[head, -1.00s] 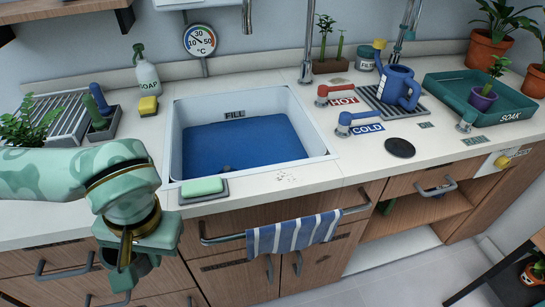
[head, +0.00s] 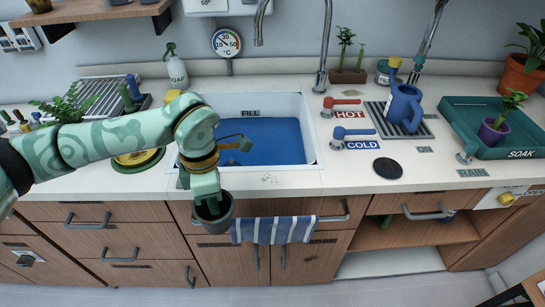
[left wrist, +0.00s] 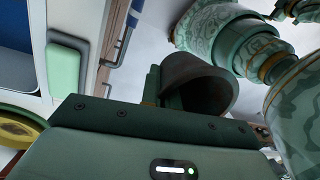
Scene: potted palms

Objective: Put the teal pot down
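My left gripper (head: 207,204) is shut on a dark grey-teal pot (head: 218,223). It holds the pot in the air in front of the counter's front edge, below the sink. The gripper hides part of the pot's rim, and the inside looks dark. In the left wrist view the pot (left wrist: 200,85) shows as a dark rounded shape just beyond the gripper body. My right gripper is not in view.
The blue-bottomed sink (head: 312,140) is behind the gripper. A striped towel (head: 275,230) hangs on a rail to its right. A black disc (head: 388,168), a blue watering can (head: 403,105) and a teal tray (head: 470,125) are further right. Counter right of the sink is partly clear.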

